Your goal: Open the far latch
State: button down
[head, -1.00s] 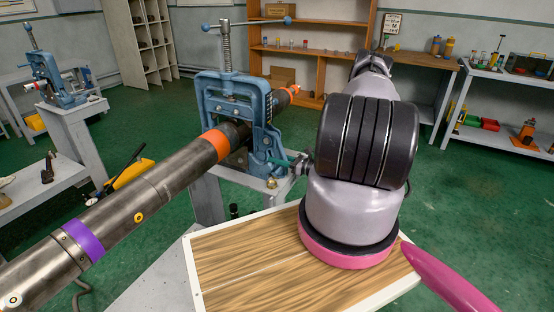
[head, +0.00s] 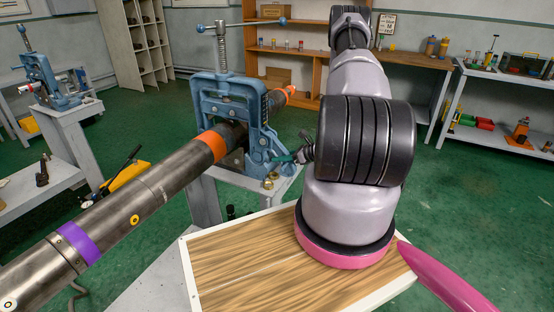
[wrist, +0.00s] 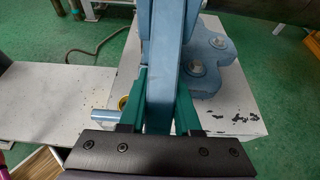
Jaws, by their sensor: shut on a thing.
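A blue pipe vise (head: 208,98) on a grey stand holds a long steel pipe (head: 125,195) with orange and purple bands. Its yoke stands upright and looks closed over the pipe. My gripper (head: 290,158) is at the latch side of this vise, low on its right. In the wrist view, my green fingers (wrist: 160,112) are shut on a blue bar, seemingly the latch (wrist: 163,75), with one finger on each side. The bar's lower end is hidden behind my gripper body. In the head view my arm hides part of the space right of the vise.
Another blue vise (head: 48,85) stands on a grey stand at the far left. Shelves (head: 285,95) and a workbench (head: 425,68) line the back. Green floor is open at the right.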

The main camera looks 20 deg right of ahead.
jog(key=shift+s+d+r+g+h, duration=0.45)
jog(key=shift+r+g+h, duration=0.25)
jog(key=shift+g, duration=0.2)
jog(key=c, duration=0.6)
grip_release()
jog(key=v, duration=1)
jog(key=shift+s+d+r, duration=0.1)
jog(key=shift+s+r, duration=0.15)
jog(key=shift+s, duration=0.05)
